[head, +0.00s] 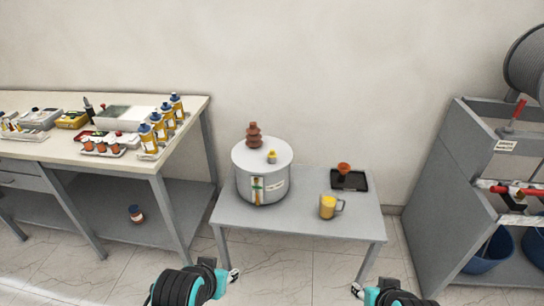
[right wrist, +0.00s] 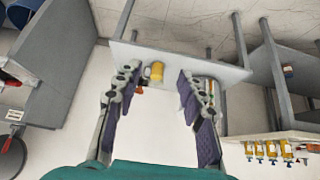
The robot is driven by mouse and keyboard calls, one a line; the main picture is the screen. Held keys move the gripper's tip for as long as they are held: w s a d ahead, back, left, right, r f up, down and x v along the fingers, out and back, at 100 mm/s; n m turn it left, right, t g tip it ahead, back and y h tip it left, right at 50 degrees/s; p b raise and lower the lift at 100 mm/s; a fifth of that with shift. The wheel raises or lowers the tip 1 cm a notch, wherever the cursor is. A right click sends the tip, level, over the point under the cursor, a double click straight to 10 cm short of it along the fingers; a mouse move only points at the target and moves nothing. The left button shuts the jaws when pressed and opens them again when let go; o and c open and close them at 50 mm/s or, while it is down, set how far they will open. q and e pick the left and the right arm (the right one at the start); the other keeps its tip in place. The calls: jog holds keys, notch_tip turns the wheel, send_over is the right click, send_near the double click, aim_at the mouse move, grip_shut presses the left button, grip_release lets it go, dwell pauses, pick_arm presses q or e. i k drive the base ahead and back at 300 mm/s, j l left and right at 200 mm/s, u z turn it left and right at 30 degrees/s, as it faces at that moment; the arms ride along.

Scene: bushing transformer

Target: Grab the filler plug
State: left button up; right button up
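A grey cylindrical transformer tank (head: 258,187) stands on a small grey table (head: 300,222) in the head view. On its lid are a brown ribbed bushing (head: 254,135) and a small yellow piece (head: 272,157), which looks like the filler plug. My left gripper (head: 234,275) is low in the head view, apart from the table; its fingers are too little seen to judge. My right gripper (head: 357,290) is at the bottom edge, also apart from the table. In the right wrist view its fingers (right wrist: 158,82) are spread and empty.
A jug of yellow liquid (head: 327,208) and a black tray (head: 361,181) with an orange funnel (head: 344,168) share the small table. A workbench (head: 184,108) with bottles (head: 158,127) stands left, a grey rack (head: 451,180) right. The floor before the table is clear.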

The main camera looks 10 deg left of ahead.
aim_at(271, 154)
jog(key=i+j+u, duration=0.3)
jog(key=i, duration=0.2)
jog(key=i+j+u, duration=0.15)
jog(key=i+u, duration=0.15)
jog(key=i, duration=0.25)
